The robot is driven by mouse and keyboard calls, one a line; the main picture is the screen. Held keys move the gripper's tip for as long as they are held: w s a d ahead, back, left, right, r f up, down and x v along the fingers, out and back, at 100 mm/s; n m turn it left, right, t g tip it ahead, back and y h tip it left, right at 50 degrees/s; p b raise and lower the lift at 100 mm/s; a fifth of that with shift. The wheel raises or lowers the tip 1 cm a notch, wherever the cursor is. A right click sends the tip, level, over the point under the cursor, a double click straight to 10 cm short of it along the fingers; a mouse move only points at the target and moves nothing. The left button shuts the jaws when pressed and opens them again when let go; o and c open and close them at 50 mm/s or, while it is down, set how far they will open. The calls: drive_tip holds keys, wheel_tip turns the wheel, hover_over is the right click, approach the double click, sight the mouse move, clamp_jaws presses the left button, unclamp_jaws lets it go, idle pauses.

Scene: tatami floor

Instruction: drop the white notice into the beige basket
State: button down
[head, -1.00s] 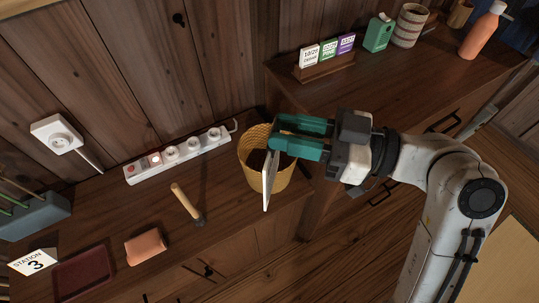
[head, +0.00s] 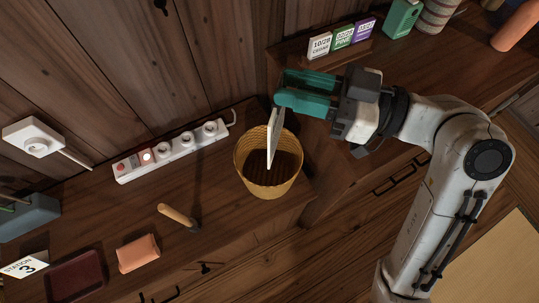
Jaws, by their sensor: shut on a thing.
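The white notice (head: 273,137) is a thin flat panel, seen nearly edge-on in the head view. My gripper (head: 284,96) has teal fingers and is shut on the notice near its upper part. The notice hangs upright over the beige basket (head: 268,185), a woven round basket on the lower wooden bench. Its lower end overlaps the basket's opening in the picture. I cannot tell how far it reaches below the rim. The inside of the basket looks dark, and no contents are clear.
A power strip (head: 171,151) lies left of the basket. A wooden-handled tool (head: 178,216) and a salmon folded cloth (head: 138,253) lie nearer the front. Small cards (head: 342,38) and a green container (head: 402,18) stand on the higher cabinet. Bare bench lies around the tool.

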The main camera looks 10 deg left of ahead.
sight(278, 133)
drive_tip(key=shift+s+f+b, duration=0.15)
drive_tip(key=shift+f+b, duration=2.8)
drive_tip(key=shift+f, duration=3.5)
drive_tip(key=c, duration=0.8)
unclamp_jaws()
drive_tip(key=shift+r, duration=0.1)
